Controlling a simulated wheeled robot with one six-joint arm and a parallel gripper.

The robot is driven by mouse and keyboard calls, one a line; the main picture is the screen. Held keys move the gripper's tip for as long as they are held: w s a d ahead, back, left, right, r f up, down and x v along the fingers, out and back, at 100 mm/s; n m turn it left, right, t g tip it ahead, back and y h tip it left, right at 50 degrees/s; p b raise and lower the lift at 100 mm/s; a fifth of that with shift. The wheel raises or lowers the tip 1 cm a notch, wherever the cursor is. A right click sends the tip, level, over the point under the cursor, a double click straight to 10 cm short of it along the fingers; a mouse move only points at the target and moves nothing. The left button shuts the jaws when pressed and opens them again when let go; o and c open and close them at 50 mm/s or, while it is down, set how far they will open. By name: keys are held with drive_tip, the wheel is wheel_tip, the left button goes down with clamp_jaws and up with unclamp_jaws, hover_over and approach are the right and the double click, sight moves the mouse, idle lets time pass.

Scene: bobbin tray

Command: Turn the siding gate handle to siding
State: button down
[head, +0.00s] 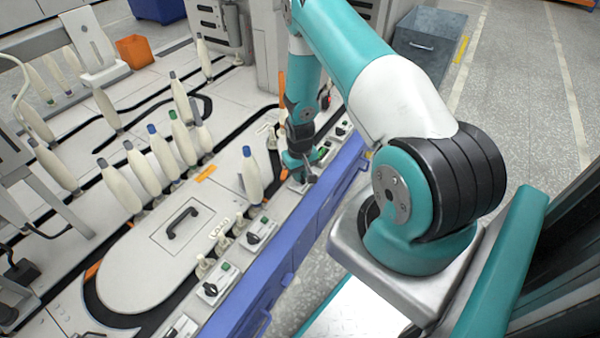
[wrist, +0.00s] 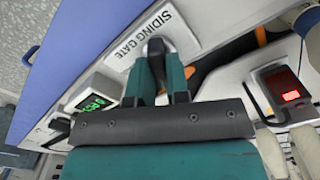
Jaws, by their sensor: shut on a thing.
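The siding gate handle (wrist: 156,47) is a dark knob in the wrist view, beside a white plate (wrist: 182,22) lettered "SIDING GATE". My gripper (wrist: 159,72) has its two teal fingers on either side of the handle and is shut on it. The fingers hide much of the handle, and I cannot read which position it points to. In the head view my gripper (head: 301,170) is low at the right edge of the machine deck, and the handle there is hidden by it.
A blue rail (head: 262,286) runs along the deck's edge. Several white bobbins (head: 252,176) stand on the deck left of my gripper. Switch boxes (head: 214,288) line the near edge. In the wrist view, a green display (wrist: 94,102) and a red display (wrist: 290,96) flank my gripper.

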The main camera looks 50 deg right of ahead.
drive_tip(key=c, duration=1.1)
unclamp_jaws()
drive_tip(key=shift+r, duration=0.1)
wheel_tip(320, 180, up, 17)
drive_tip(key=p, duration=0.5)
drive_tip(key=shift+r, duration=0.15)
